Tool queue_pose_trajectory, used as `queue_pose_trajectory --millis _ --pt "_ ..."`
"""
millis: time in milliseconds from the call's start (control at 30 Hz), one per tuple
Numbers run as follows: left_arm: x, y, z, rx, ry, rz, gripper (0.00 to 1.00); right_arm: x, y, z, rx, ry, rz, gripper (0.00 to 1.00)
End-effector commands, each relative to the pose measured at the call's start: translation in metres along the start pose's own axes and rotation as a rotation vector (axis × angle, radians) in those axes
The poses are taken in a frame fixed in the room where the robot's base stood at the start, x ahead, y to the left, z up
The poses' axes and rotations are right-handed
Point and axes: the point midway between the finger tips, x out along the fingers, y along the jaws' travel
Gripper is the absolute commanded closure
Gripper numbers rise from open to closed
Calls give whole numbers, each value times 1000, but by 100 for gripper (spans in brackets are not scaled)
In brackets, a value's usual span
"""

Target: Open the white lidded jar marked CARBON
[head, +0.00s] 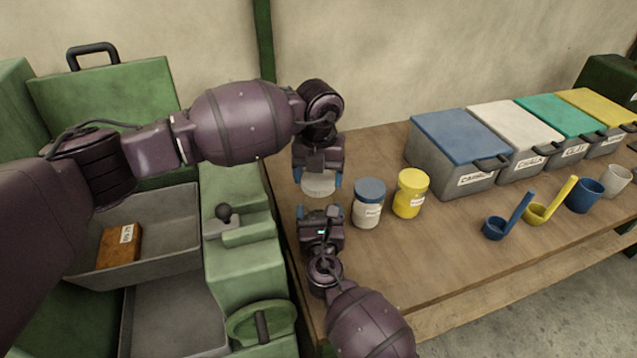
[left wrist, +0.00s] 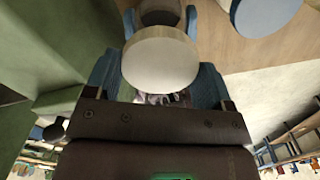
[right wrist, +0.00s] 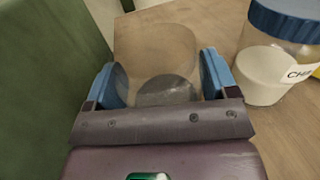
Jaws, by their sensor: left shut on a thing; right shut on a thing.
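The white lid (head: 318,187) of the jar is between the fingers of my left gripper (head: 318,181), which is shut on it from above. The lid also shows in the left wrist view (left wrist: 160,62). My right gripper (head: 320,211) is just below and shut on the clear jar body (right wrist: 155,45), with dark contents low inside. The jar body is mostly hidden in the head view, and no CARBON label shows on it. I cannot tell whether the lid still touches the jar's rim.
A blue-lidded jar (head: 369,203) and a yellow jar (head: 410,193) stand close on the right of the wooden table (head: 420,265). Lidded bins, the blue one (head: 457,150) nearest, line the back. Scoops and cups stand at right. A green machine (head: 240,250) borders the left.

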Motion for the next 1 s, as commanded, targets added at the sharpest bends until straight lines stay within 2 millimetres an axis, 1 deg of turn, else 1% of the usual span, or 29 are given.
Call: queue_pose_trajectory --millis 200,233,300,367,600,733,867,1000 --pt "-2 0 0 0 1 0 53 0 0 0 0 0 -1 87" --pt "-2 0 0 0 1 0 53 0 0 0 0 0 -1 19" --pt "-2 0 0 0 1 0 53 0 0 0 0 0 0 8" --pt "-2 0 0 0 1 0 53 0 0 0 0 0 0 0" --pt "-2 0 0 0 1 0 53 -1 0 0 0 0 0 0" --pt "-4 0 0 0 -1 1 53 -8 0 0 0 1 0 0" --pt "-9 0 0 0 -4 1 53 -25 0 0 1 1 0 0" --pt "-13 0 0 0 -7 2 53 -51 -1 0 0 1 0 0"
